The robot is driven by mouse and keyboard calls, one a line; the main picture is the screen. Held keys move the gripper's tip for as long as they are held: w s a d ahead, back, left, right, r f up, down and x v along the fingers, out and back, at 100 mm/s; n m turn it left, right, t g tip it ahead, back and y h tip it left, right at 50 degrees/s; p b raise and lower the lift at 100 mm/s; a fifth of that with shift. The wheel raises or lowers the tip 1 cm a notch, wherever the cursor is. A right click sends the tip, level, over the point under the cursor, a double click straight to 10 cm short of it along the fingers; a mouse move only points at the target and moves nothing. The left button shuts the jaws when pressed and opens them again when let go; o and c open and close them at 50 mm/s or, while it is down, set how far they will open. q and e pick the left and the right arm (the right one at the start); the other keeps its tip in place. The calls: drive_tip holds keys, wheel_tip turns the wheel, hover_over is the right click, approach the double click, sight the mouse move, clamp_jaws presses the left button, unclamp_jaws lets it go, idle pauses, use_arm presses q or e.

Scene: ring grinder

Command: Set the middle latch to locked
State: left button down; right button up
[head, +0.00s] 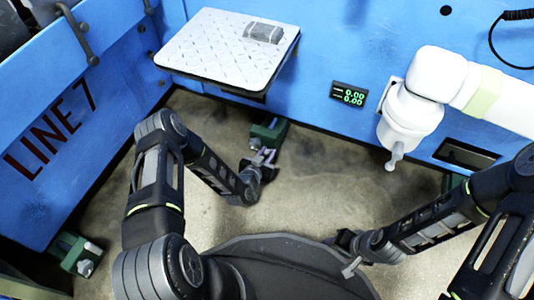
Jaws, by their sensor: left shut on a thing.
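The middle latch is a green block (269,131) low at the foot of the blue wall, below the white tread plate. My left gripper (263,158) is at its front and is shut on the latch's small handle, which the fingers mostly hide. I cannot tell the handle's exact angle. Another green latch (76,254) with a pale metal knob is at the lower left. A bit of green (452,181) shows at the right, mostly hidden behind my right arm. My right gripper (349,266) is low beside my dark round base, away from the latches; its fingers are too small to read.
A white tread-plate shelf (225,52) with a grey block (263,32) overhangs the middle latch. A white robot arm (412,108) and a small green-digit display (349,94) are on the right of the blue wall (330,60). Concrete floor between is clear.

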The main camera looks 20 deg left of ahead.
use_arm(q)
drive_tip(key=shift+w+r+g+p, duration=0.25)
drive_tip(key=shift+r+g+p, duration=0.3)
drive_tip(key=shift+p, duration=0.45)
drive_tip(key=shift+w+r+g+p, duration=0.25)
drive_tip(key=shift+r+g+p, duration=0.25)
drive_tip(key=shift+p, duration=0.5)
drive_tip(key=shift+w+f+g+p, duration=0.1)
drive_tip(key=shift+w+g+p, duration=0.15)
drive_tip(key=shift+g, duration=0.2)
drive_tip(key=shift+w+f+g, duration=0.1)
drive_tip(key=shift+f+g, duration=0.1)
drive_tip(key=shift+g, duration=0.4)
drive_tip(key=c, duration=1.6)
unclamp_jaws()
drive_tip(key=shift+o, duration=0.2)
drive_tip(key=shift+r+p, duration=0.1)
drive_tip(key=shift+p, duration=0.2)
